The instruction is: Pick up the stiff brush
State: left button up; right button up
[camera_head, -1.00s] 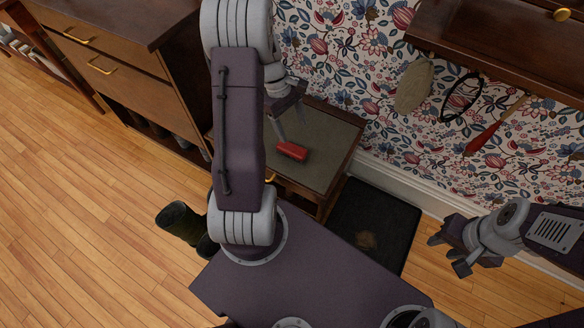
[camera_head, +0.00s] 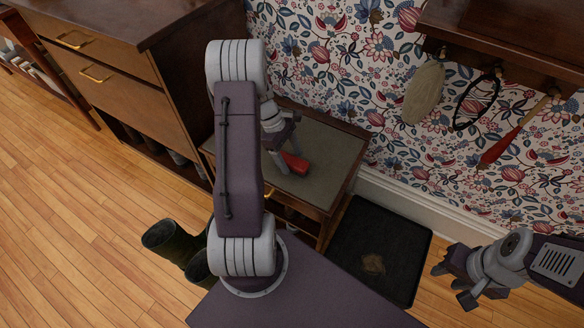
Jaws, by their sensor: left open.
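A small red block-like object (camera_head: 296,164), which I take to be the stiff brush, lies on the grey-green top of a low wooden cabinet (camera_head: 325,150). Bristles cannot be made out. My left gripper (camera_head: 282,160) is open and reaches down over the cabinet top at the left end of the brush. It partly covers the brush, and whether a finger touches it cannot be told. My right gripper (camera_head: 452,284) is at the right, open and empty, far from the brush.
A dark tray (camera_head: 400,270) lies on the floor right of the cabinet. Dark boots (camera_head: 168,240) stand left of my base. A drawer chest (camera_head: 120,90) stands left. A wall rack (camera_head: 480,35) holds a pale bag-like item, a black loop and a red-ended tool.

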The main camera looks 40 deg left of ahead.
pick_arm(q)
jog(key=shift+x, duration=0.9)
jog(key=shift+r, duration=0.15)
pick_arm(e)
jog(key=shift+f, duration=0.4)
pick_arm(q)
jog(key=shift+f, duration=0.25)
pick_arm(e)
jog(key=shift+r, duration=0.2)
pick_arm(q)
jog(key=shift+c, duration=0.3)
grip_shut()
pick_arm(e)
jog(key=shift+f, duration=0.1)
